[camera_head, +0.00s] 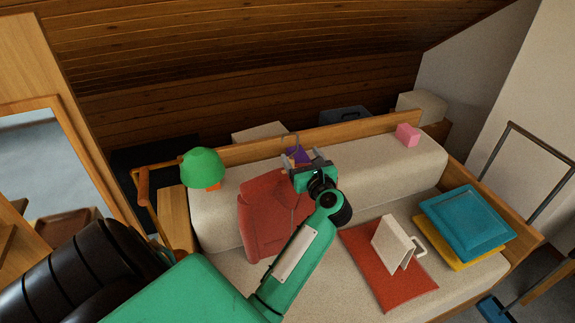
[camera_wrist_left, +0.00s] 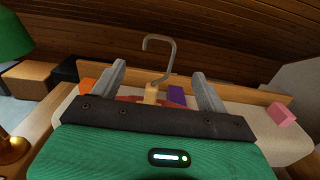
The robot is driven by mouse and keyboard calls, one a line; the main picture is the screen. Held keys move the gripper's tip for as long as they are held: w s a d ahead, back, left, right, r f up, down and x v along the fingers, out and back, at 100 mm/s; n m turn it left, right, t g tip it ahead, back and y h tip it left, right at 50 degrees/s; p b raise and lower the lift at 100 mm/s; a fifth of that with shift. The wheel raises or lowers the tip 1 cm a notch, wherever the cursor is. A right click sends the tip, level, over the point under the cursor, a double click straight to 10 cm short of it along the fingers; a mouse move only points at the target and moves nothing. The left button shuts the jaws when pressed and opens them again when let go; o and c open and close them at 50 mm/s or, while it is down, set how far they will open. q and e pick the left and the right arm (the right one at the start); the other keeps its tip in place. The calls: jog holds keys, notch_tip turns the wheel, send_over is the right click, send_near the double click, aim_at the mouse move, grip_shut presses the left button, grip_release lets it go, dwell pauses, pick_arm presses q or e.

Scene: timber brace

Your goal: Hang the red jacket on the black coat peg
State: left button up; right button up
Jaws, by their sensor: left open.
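The red jacket (camera_head: 265,215) lies draped over the backrest of the pale sofa. Its hanger has a grey metal hook (camera_head: 291,142) standing up at the top. The hook (camera_wrist_left: 161,50) and its wooden neck (camera_wrist_left: 152,94) show in the left wrist view, between the two fingers in the picture. My left gripper (camera_head: 303,160) is open at the top of the jacket, close to the hanger. Whether the fingers touch the hanger I cannot tell. My arm hides part of the jacket. The black coat peg and my right gripper are not in view.
A green lamp (camera_head: 203,167) stands left of the jacket. A purple block (camera_head: 298,155) and a pink block (camera_head: 407,134) are on the backrest. A sloping wooden ceiling hangs behind.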

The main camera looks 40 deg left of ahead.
pick_arm(q)
jog(key=p+x, duration=0.1)
jog(key=x, duration=0.2)
jog(key=p+x, duration=0.2)
jog(key=x, duration=0.2)
jog(key=p+x, duration=0.1)
jog(key=x, duration=0.2)
jog(key=shift+s+a+r+p, duration=0.1)
jog(key=shift+a+r+p, duration=0.1)
jog(key=shift+r+p, duration=0.2)
jog(key=shift+w+a+f, duration=0.15)
jog(key=shift+w+a, duration=0.05)
jog(key=shift+a, duration=0.05)
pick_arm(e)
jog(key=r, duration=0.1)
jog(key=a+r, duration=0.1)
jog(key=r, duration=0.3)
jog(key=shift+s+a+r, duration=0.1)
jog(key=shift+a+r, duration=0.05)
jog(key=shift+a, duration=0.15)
pick_arm(q)
jog(key=c, duration=0.7)
grip_shut()
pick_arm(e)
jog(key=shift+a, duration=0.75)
